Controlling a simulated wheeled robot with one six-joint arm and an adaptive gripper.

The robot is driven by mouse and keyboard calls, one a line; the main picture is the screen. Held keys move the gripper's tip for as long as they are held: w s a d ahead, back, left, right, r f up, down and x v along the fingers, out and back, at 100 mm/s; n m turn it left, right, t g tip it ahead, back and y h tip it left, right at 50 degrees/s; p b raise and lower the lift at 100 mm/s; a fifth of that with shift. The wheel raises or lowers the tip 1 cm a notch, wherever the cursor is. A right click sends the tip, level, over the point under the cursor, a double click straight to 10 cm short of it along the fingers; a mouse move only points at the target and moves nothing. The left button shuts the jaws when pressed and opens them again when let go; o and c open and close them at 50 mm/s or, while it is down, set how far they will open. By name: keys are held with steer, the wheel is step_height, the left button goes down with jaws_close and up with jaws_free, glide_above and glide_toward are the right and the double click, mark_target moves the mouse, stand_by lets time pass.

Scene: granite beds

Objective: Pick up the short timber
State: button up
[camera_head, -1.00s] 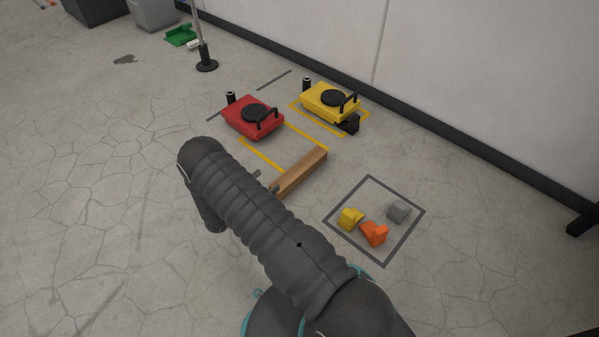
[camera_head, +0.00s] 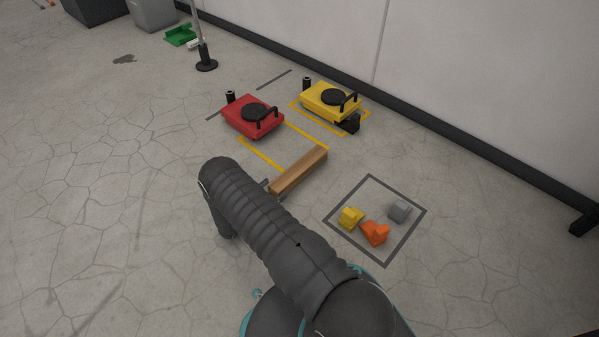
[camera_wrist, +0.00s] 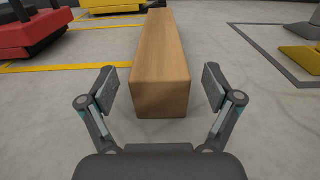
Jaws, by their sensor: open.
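The short timber (camera_head: 300,171) is a brown wooden beam lying on the floor in the head view, its near end close to my arm. In the wrist view the timber (camera_wrist: 162,62) runs away from me, its near end face toward the camera. My gripper (camera_wrist: 160,88) is open, with one finger to the left and one to the right of the timber's near end. Gaps show between the fingers and the wood. In the head view my arm hides most of the gripper.
A red machine (camera_head: 252,116) and a yellow machine (camera_head: 330,101) stand beyond the timber. A grey-outlined square (camera_head: 329,222) to the right holds yellow, orange and grey blocks. A post base (camera_head: 206,65) stands farther back.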

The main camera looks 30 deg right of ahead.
mark_target(281, 182)
steer(key=x, duration=0.4)
steer(key=shift+d, duration=0.1)
steer(key=shift+c, duration=0.2)
jaws_close()
